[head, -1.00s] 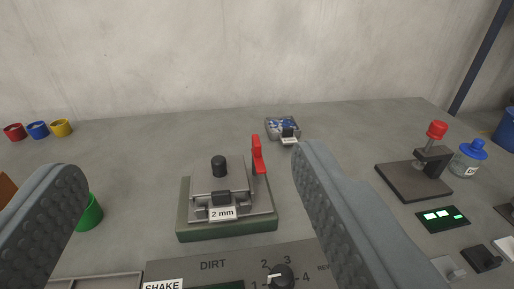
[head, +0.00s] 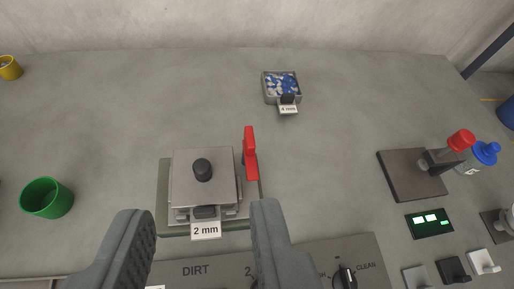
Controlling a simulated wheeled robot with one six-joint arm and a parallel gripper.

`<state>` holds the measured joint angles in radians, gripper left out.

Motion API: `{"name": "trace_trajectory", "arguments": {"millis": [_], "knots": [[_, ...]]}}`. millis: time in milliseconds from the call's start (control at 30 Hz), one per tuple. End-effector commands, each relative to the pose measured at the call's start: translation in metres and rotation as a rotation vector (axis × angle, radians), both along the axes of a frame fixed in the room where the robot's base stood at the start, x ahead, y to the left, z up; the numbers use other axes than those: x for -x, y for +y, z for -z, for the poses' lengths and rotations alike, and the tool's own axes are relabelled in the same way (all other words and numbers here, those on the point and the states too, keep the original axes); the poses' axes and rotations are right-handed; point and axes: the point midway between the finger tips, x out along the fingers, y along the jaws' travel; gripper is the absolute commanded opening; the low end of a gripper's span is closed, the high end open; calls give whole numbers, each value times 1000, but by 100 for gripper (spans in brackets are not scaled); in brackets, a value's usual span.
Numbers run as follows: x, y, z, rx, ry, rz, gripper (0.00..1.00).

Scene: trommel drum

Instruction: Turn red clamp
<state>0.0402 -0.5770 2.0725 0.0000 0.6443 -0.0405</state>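The red clamp (head: 250,154) is an upright red lever at the right side of a metal sieve box (head: 202,178). The box has a black knob on its lid and a "2 mm" tag at its front, and it sits on a green base (head: 164,190). My gripper (head: 196,225) is open and empty. Its two grey padded fingers show at the bottom of the view, in front of the box, nearer to me than the clamp. The right finger is below the clamp in the picture. Nothing is between the fingertips that they touch.
A tray of blue and white pieces (head: 282,86) tagged "4 mm" lies behind. A green cup (head: 47,198) stands at left. At right are a red-knobbed press (head: 461,140), a blue-capped bottle (head: 485,153) and a lit display (head: 430,222). A control panel (head: 375,258) lies in front.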

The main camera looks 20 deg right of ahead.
Motion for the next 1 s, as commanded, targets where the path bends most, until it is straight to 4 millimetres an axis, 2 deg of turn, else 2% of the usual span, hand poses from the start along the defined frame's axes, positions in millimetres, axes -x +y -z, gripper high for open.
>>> {"name": "trace_trajectory", "arguments": {"millis": [33, 400, 800, 1000], "knots": [[-12, -2, 0, 1, 45, 2, 34], [-79, -18, 3, 0, 382, 10, 34], [-143, -39, 13, -17, 745, 9, 34], [-167, -49, 19, -30, 904, 4, 34]]}}
